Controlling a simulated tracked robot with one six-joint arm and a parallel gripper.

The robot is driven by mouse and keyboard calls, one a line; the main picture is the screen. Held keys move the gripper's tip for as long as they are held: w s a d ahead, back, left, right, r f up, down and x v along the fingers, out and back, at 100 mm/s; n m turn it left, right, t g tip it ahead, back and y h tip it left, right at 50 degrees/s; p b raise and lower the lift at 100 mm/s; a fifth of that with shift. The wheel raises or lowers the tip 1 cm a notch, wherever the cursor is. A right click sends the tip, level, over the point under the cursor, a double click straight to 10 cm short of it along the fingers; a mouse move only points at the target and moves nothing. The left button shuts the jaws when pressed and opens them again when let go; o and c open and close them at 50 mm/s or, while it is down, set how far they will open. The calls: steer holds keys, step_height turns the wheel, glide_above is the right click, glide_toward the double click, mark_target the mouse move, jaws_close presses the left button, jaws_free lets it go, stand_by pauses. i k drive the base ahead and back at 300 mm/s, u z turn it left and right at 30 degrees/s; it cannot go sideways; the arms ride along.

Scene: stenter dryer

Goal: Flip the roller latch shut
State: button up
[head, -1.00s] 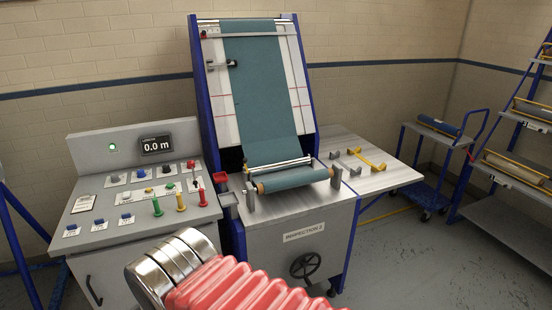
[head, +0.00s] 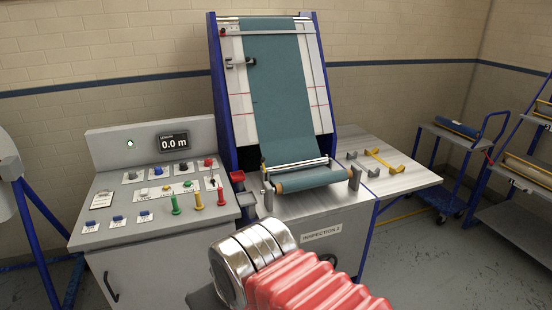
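The inspection machine (head: 325,222) stands in the middle of the head view. Its fabric roller (head: 308,180), wound with teal cloth, lies across the front between two upright grey brackets, the left bracket (head: 268,196) and the right bracket (head: 354,177). A small red part (head: 237,176) sits just left of the roller. I cannot tell which of these parts is the roller latch, or whether it is open or shut. My arm, with metal rings and red bellows, fills the bottom foreground in front of the machine. My gripper's fingers do not show.
A control console (head: 150,200) with coloured buttons and a 0.0 m display (head: 173,141) stands left of the machine. A side table (head: 395,165) with yellow and grey brackets adjoins it on the right. A blue trolley (head: 450,155) and a rack (head: 520,170) stand further right.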

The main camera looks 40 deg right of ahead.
mark_target(263, 160)
steer(key=u, duration=0.05)
steer(key=i, duration=1)
steer(key=z, duration=0.05)
